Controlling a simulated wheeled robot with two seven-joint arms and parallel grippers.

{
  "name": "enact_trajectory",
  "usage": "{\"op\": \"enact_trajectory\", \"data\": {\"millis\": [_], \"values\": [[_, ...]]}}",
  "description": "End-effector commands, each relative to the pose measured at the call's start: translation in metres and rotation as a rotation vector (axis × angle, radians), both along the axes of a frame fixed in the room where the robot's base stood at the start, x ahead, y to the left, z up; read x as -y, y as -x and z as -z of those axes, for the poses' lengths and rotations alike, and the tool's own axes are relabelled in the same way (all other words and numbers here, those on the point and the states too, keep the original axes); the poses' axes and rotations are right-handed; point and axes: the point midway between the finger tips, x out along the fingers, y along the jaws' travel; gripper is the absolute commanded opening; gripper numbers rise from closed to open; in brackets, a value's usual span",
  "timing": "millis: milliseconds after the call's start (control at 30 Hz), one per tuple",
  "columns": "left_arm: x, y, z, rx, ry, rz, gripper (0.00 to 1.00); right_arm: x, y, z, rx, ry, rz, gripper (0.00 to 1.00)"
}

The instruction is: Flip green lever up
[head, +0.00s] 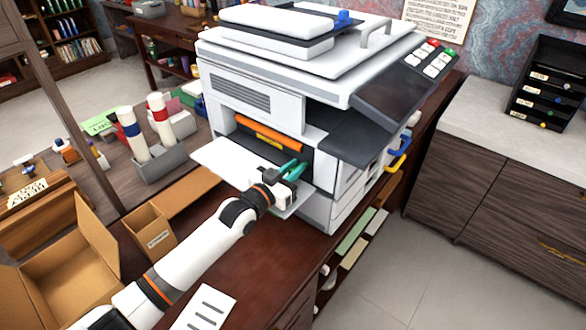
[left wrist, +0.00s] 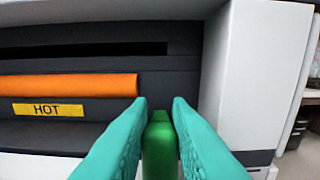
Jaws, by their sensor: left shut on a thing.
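The green lever (left wrist: 160,146) shows in the left wrist view, between the two teal fingers of my left gripper (left wrist: 160,108). The fingers are shut on it, one on each side. In the head view my left gripper (head: 294,170) reaches into the open front of the white printer (head: 255,97). There I cannot make out the lever apart from the fingers. The lever's lower part is hidden, so its exact tilt is hard to tell. My right gripper is not in view.
An orange roller (head: 268,134) lies inside the opening, beside a yellow "HOT" label (left wrist: 48,110). A white panel (head: 228,160) sticks out from the printer's front. A pale wall (left wrist: 238,75) stands right of the lever. Open cardboard boxes (head: 75,262) stand left of my arm.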

Motion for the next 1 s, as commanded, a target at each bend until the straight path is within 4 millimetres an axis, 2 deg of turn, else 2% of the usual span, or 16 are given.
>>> {"op": "enact_trajectory", "data": {"millis": [400,600,800,1000], "values": [[0.003,-0.006,-0.023,-0.188,-0.129,0.0,0.0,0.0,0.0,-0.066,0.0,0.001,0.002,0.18],[0.007,-0.011,-0.028,-0.314,-0.212,-0.001,0.0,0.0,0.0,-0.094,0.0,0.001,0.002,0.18],[0.01,-0.015,-0.03,-0.416,-0.277,0.0,0.0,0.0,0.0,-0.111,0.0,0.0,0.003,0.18],[0.012,-0.018,-0.03,-0.48,-0.321,0.0,0.0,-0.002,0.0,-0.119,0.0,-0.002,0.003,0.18]]}}
